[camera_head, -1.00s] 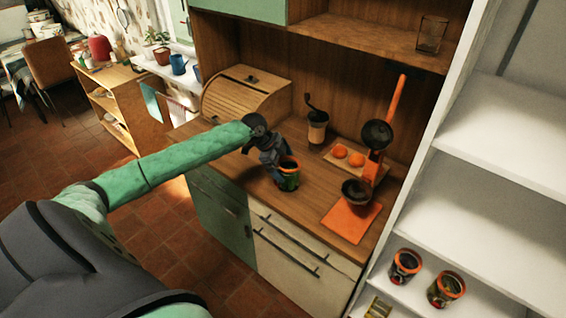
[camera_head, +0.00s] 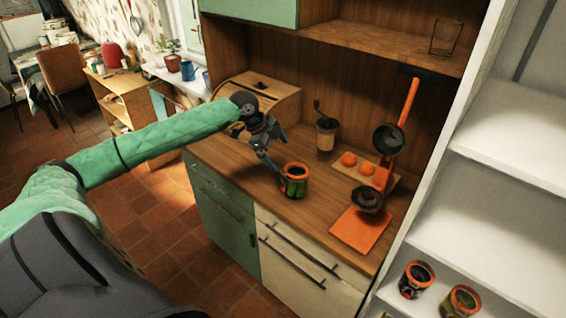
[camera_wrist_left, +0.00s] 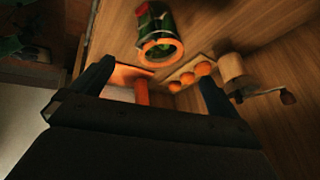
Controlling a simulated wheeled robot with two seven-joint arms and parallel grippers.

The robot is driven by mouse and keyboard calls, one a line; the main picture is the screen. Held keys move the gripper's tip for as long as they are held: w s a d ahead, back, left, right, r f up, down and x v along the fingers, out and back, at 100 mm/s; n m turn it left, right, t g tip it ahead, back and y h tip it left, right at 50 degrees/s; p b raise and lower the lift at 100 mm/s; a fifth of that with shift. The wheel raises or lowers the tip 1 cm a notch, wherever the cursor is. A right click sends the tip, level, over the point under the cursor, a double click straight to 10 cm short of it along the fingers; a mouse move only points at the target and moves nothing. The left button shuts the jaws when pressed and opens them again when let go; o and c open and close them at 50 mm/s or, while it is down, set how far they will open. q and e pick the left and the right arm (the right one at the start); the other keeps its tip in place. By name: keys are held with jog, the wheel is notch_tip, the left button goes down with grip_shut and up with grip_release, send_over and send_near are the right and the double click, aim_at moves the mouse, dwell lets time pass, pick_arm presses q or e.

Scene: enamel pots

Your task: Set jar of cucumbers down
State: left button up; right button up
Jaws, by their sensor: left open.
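The jar of cucumbers (camera_head: 296,181) stands upright on the wooden counter (camera_head: 310,212), with an orange rim and green contents. My left gripper (camera_head: 272,168) is open and empty, just left of and above the jar, apart from it. In the left wrist view the jar (camera_wrist_left: 158,36) shows beyond the two spread fingers (camera_wrist_left: 155,85), with nothing between them. My right gripper is not in view.
An orange scale (camera_head: 362,228) with dark pans stands right of the jar. A board with orange fruits (camera_head: 348,158) and a coffee grinder (camera_head: 326,132) are behind. A bread box (camera_head: 262,98) is at the back left. Two similar jars (camera_head: 416,279) stand on the white shelf.

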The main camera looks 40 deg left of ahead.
pick_arm(q)
jog(key=shift+v, duration=1.05)
